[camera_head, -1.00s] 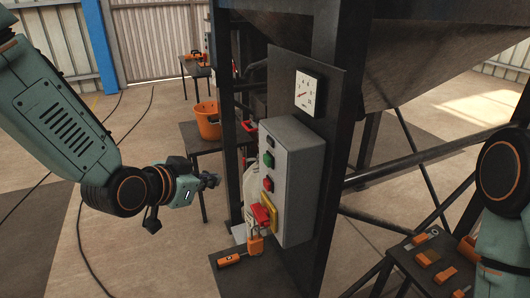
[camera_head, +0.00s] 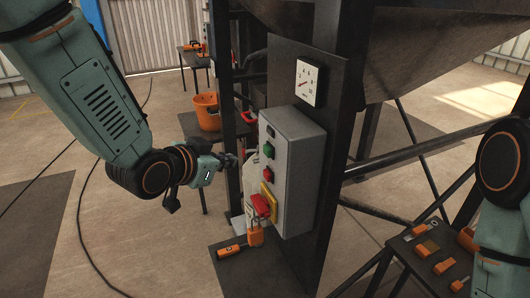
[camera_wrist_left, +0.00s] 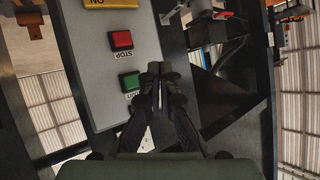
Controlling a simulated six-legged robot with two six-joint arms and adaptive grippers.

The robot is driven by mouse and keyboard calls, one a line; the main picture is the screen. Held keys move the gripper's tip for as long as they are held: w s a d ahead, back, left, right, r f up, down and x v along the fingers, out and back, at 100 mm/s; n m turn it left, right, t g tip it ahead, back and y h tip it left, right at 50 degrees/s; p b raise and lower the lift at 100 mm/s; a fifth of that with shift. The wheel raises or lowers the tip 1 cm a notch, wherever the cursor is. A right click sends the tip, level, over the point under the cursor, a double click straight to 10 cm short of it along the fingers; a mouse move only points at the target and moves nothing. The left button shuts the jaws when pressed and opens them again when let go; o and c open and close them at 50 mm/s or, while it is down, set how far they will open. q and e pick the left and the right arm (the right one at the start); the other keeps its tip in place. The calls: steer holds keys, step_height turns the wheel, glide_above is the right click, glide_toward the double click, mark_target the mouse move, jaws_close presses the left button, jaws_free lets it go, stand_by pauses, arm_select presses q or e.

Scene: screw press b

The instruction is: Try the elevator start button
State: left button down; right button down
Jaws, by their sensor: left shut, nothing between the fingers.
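The grey control box (camera_head: 300,180) is fixed to a dark post in the head view. Its green button (camera_head: 268,150) sits above a red button (camera_head: 267,173). In the left wrist view the green button (camera_wrist_left: 129,82) has a partly hidden label that seems to read START; the red button (camera_wrist_left: 121,41) is labelled STOP. My left gripper (camera_head: 232,160) is shut and empty, left of the box face at about the green button's height. In the wrist view its fingertips (camera_wrist_left: 161,70) are beside the green button, apparently apart from it. My right gripper is out of view.
A yellow plate with a red switch (camera_head: 262,204) and an orange padlock (camera_head: 256,237) are low on the box. A dial gauge (camera_head: 308,83) is above it. An orange bucket (camera_head: 207,111) stands on a table behind. Dark frame posts flank the box.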

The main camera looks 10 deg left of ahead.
mark_target(266, 151)
arm_select(q)
steer(key=w+d, duration=0.2)
steer(key=d, duration=0.1)
steer(key=w+d, duration=0.1)
steer(key=shift+d+p, duration=0.15)
steer(key=shift+p, duration=0.25)
steer(key=shift+s+d+r, duration=0.1)
steer(key=shift+s+d, duration=0.05)
steer(key=shift+a, duration=0.2)
steer(key=shift+d, duration=0.15)
stand_by(0.4)
stand_by(0.4)
steer(key=shift+w+d, duration=0.3)
steer(key=shift+d, duration=0.05)
